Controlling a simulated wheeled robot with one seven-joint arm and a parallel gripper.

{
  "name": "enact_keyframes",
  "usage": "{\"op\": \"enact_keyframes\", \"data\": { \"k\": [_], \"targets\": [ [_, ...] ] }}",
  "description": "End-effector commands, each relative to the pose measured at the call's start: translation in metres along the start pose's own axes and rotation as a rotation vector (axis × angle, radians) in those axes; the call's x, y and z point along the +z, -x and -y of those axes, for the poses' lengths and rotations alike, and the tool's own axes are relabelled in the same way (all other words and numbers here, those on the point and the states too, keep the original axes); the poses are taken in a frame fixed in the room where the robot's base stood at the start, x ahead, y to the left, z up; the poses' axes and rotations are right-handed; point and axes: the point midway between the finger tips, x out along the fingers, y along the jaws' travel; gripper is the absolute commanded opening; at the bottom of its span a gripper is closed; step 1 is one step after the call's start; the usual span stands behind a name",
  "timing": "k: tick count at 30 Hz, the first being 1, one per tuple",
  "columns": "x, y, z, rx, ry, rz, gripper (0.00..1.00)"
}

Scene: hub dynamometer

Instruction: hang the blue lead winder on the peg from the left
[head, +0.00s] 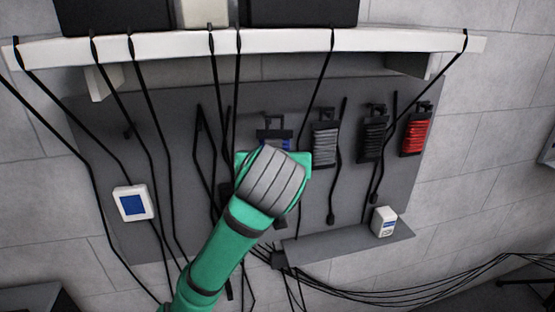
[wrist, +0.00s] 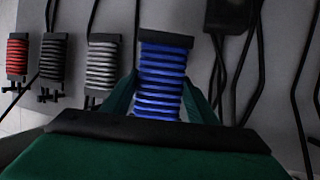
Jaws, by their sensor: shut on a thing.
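The blue lead winder (wrist: 163,72) has blue coils between black end plates. My gripper (wrist: 158,105) is shut on it, with a green finger along each side. In the head view the blue lead winder (head: 274,133) shows only at its top, in front of the grey panel; my green arm and wrist hide the rest. Whether the blue winder touches a peg cannot be told.
Grey (head: 325,142), black (head: 373,138) and red (head: 415,136) winders hang to the right. Black leads droop from the white shelf (head: 280,42) across the panel (head: 90,110). A white box with a blue face (head: 133,203) is at lower left, a small white device (head: 384,221) at lower right.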

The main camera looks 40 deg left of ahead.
Motion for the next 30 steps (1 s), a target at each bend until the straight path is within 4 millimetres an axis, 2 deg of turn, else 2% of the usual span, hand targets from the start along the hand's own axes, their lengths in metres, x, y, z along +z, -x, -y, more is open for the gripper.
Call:
{"op": "enact_keyframes", "data": {
  "k": [30],
  "targets": [
    [-0.015, -0.048, 0.011, 0.002, -0.001, -0.002, 0.25]
  ]
}}
